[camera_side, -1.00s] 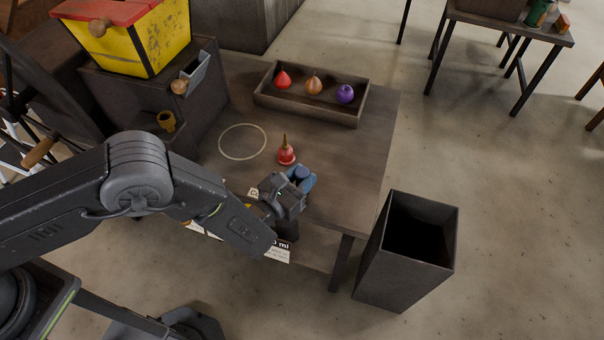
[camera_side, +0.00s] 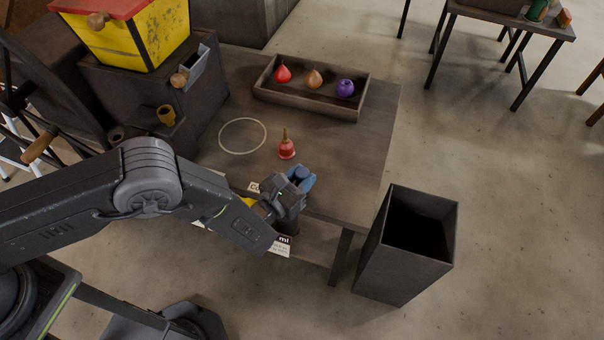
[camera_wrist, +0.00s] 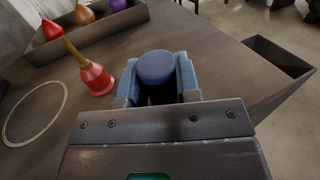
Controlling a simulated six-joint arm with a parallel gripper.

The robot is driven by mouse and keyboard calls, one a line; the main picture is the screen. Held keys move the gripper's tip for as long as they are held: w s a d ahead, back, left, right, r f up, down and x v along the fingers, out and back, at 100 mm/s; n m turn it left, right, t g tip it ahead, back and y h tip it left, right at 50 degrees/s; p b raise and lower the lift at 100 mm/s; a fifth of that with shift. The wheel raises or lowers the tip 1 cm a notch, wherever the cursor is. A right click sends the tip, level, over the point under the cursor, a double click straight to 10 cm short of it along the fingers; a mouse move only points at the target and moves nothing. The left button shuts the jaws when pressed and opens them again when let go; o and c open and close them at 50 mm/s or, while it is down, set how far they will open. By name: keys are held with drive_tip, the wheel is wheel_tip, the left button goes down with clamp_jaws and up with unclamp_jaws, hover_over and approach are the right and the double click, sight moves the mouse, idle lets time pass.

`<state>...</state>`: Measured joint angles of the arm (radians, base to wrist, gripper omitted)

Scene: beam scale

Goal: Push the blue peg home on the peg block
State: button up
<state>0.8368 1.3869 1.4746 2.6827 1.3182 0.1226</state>
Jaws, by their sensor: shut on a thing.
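The blue peg (camera_wrist: 156,66) shows its round, dark blue top between the two light blue fingers of my gripper (camera_wrist: 158,84) in the wrist view. In the side view the peg (camera_side: 302,172) is a small blue disc at my gripper (camera_side: 296,186), over the table's near right part. The gripper is shut on the peg. The peg's lower part is hidden by the fingers and the gripper body. I cannot make out the peg block, nor tell how deep the peg sits.
A red bell with an upright handle (camera_side: 287,149) stands just behind the gripper. A pale ring (camera_side: 221,146) is marked on the table. A wooden tray (camera_side: 308,108) holds red, orange and purple objects. A tall dark bin (camera_side: 403,275) stands right of the table.

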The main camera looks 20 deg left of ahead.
drive_tip(key=shift+f, duration=0.2)
drive_tip(key=o, duration=1)
drive_tip(key=shift+o, duration=0.2)
drive_tip(key=v, duration=1.4)
drive_tip(key=shift+w, duration=0.15)
